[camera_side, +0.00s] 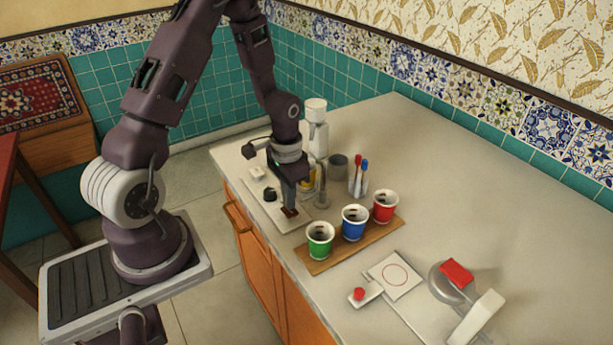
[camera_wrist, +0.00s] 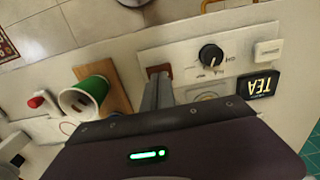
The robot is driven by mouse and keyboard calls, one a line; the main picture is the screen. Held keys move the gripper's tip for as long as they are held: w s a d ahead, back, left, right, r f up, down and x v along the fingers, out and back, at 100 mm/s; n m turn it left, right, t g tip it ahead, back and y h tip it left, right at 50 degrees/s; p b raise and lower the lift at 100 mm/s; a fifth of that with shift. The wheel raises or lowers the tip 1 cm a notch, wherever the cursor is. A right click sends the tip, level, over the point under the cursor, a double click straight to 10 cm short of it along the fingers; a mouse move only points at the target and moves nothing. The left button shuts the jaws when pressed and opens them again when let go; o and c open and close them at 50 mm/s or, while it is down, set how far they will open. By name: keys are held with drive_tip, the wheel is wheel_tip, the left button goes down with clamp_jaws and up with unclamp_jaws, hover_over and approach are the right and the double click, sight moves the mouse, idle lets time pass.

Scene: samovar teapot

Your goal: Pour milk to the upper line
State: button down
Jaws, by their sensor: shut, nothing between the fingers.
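My gripper (camera_side: 289,208) is shut and empty, pointing down at a small brown square (camera_side: 290,212) on a pale panel (camera_side: 281,224). The brown square also shows in the wrist view (camera_wrist: 158,71), right by my fingertips (camera_wrist: 155,85); I cannot tell whether they touch. A green cup (camera_side: 320,241), a blue cup (camera_side: 355,223) and a red cup (camera_side: 384,206) stand upright on a wooden board (camera_side: 318,266). The green cup (camera_wrist: 88,97) shows dark marks inside in the wrist view. No milk is clearly identifiable. Fill lines are too small to tell.
A white-topped dispenser (camera_side: 317,130), a grey cup (camera_side: 338,166) and a pen holder (camera_side: 357,184) stand behind. A scale-like device (camera_side: 452,283) is at front right.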

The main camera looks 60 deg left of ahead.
drive_tip(key=shift+f, duration=0.1)
idle(0.4)
drive_tip(key=shift+f, duration=1)
idle(3.1)
wheel_tip(320, 180, up, 5)
drive_tip(key=shift+r, duration=0.1)
idle(0.3)
